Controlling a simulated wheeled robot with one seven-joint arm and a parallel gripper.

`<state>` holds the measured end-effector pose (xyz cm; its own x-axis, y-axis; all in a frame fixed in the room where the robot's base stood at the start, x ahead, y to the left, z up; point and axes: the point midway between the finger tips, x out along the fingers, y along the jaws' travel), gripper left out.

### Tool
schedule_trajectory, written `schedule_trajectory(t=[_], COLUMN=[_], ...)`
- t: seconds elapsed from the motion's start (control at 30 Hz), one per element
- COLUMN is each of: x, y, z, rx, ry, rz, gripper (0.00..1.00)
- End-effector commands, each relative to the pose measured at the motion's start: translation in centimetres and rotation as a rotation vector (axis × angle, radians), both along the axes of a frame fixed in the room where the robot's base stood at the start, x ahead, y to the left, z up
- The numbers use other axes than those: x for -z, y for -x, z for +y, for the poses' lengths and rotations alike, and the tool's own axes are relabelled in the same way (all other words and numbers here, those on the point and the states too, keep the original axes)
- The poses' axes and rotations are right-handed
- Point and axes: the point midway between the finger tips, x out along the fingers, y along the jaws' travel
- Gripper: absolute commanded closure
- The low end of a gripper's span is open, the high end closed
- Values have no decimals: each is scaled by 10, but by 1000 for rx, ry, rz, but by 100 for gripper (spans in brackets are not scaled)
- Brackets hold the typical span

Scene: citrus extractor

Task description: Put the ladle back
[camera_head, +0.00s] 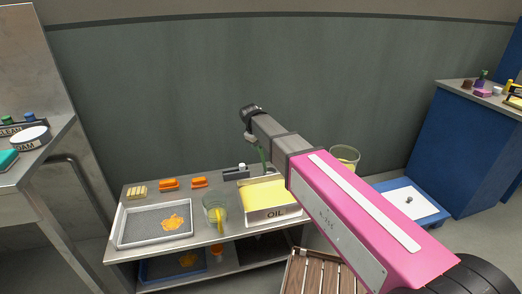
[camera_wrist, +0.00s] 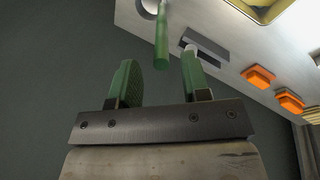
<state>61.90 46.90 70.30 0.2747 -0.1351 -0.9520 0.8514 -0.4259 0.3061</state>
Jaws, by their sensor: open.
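A thin upright green rod (camera_head: 263,160), which looks like the ladle's handle, stands at the back of the bench behind the oil tray. It also shows in the wrist view (camera_wrist: 161,38), below a pale round shape at the top edge; I cannot tell if that is its bowl. My gripper (camera_wrist: 160,75) is open, with its green-padded fingers apart and nothing between them. The rod lies beyond the fingertips, between their lines, and does not appear touched. In the head view my gripper (camera_head: 250,137) is small, dark and close above the rod.
The oil tray (camera_head: 273,217) and a glass jug (camera_head: 208,214) stand on the bench. A grey slotted block (camera_head: 231,176) sits left of the rod. Orange pieces (camera_head: 169,185) and a metal tray (camera_head: 132,240) are further left. A wooden crate (camera_head: 306,275) stands in front.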

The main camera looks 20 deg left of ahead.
Motion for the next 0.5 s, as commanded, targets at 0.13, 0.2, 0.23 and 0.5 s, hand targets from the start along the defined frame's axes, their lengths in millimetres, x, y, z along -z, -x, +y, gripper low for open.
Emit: schedule_trajectory(t=[0.13,0.2,0.23,0.5], x=[-30,-41,-46,-75], y=[9,12,14,22], z=[4,6,6,10], rx=[-1,0,0,0], ry=[-2,-1,-1,-1], rz=[-2,0,0,0], gripper=[57,57,57,57])
